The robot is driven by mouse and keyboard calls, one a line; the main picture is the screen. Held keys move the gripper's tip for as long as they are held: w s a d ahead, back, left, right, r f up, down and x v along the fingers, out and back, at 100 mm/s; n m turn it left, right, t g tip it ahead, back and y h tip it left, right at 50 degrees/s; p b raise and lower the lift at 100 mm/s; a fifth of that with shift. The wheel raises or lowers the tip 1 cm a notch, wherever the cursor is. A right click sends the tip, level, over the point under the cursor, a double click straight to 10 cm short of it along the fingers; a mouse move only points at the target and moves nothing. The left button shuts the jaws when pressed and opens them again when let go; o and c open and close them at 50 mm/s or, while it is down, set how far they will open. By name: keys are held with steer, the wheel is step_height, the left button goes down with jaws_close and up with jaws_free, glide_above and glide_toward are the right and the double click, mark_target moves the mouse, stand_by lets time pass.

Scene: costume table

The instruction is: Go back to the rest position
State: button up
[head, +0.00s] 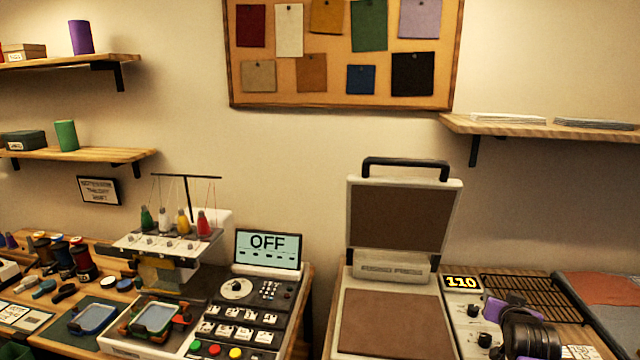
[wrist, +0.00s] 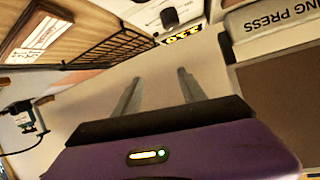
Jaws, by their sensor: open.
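My gripper (wrist: 160,82) shows in the wrist view with its two grey fingers apart and nothing between them. Its purple body fills the bottom of that view. In the head view, part of my arm, purple and black, shows at the lower right, in front of the press's control panel. The fingertips are hard to make out there. The fusing press (head: 397,325) stands just left of my arm, with its brown upper plate (head: 400,217) raised. In the wrist view, the press (wrist: 285,70) is at the right.
An embroidery machine (head: 165,245) with an OFF screen (head: 268,248) stands left of the press. A shelf (head: 540,125) juts from the wall at the upper right.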

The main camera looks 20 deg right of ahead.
steer(key=s+a+n+t+y, duration=0.1)
steer(key=s+a+n+t, duration=0.1)
steer(key=s+a, duration=0.5)
steer(key=s+a+f+n+t+y, duration=0.1)
steer(key=s+a+n+t, duration=0.15)
steer(key=a, duration=0.85)
steer(key=s+a+n+t+y, duration=0.15)
steer(key=s+a, duration=0.25)
steer(key=a, duration=0.6)
steer(key=s+a+n+y, duration=0.2)
steer(key=s+a+y, duration=0.1)
steer(key=s+a, duration=0.6)
steer(key=s+a+r+n+y+b, duration=0.1)
steer(key=s+a+n+y, duration=0.1)
steer(key=s+a, duration=0.7)
steer(key=s+y, duration=0.1)
steer(key=s, duration=0.5)
steer(key=shift+s+r+g, duration=0.15)
steer(key=shift+s+g, duration=0.1)
steer(key=shift+g, duration=0.15)
